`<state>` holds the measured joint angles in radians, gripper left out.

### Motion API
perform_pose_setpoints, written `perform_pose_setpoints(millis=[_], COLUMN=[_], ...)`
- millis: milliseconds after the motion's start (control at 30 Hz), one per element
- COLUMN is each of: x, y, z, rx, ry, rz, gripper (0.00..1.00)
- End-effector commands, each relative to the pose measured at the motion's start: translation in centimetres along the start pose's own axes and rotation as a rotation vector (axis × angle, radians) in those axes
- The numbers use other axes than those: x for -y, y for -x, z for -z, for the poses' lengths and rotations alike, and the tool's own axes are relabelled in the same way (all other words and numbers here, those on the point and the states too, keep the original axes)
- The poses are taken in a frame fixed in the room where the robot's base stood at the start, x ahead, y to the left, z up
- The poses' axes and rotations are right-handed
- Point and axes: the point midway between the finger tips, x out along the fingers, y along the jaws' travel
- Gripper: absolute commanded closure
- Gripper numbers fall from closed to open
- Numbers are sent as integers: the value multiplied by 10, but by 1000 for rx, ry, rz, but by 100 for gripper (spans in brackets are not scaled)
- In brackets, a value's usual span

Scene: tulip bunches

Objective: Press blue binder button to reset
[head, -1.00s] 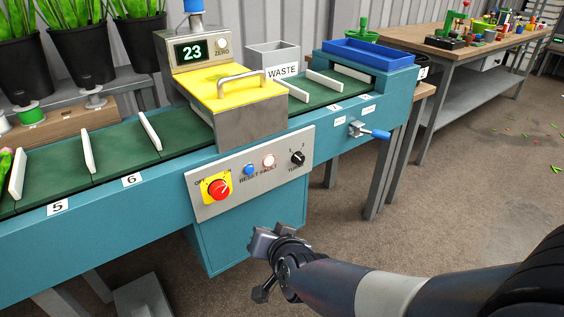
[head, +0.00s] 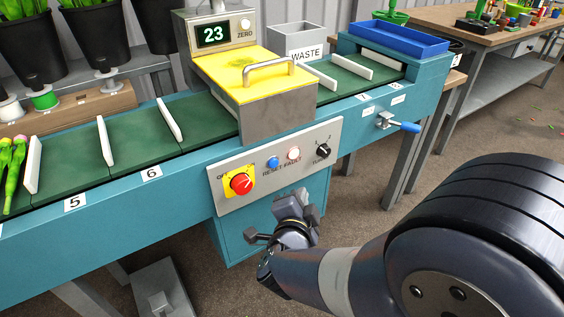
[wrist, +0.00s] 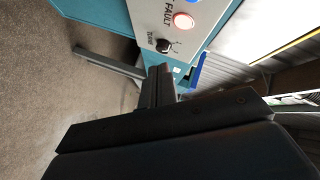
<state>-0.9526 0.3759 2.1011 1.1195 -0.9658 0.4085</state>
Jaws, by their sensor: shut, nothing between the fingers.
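The blue reset button (head: 272,163) sits on the grey control panel (head: 232,204) of the teal machine, between the red rotary switch (head: 241,184) and the pale pink fault light (head: 293,153). My gripper (head: 292,202) is shut and empty, in front of the panel's lower edge, below and a little right of the button in the head view. No contact with the button shows. In the wrist view, my shut fingers (wrist: 160,74) point toward the panel's turn-knob end.
A yellow hinged cover (head: 250,72) with a metal handle stands above the panel. A blue-handled clamp (head: 399,124) sticks out at the right. Tulips (head: 12,170) lie on the green belt at left.

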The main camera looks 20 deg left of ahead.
Motion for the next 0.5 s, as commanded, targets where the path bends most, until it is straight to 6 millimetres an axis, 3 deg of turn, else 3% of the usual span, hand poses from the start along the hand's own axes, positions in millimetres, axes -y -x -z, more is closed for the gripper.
perform_pose_setpoints(millis=[267,500], x=[2,16], y=[-3,-22], z=[-1,-15], rx=[0,0], ry=[1,1], rz=[0,0], gripper=[100,100])
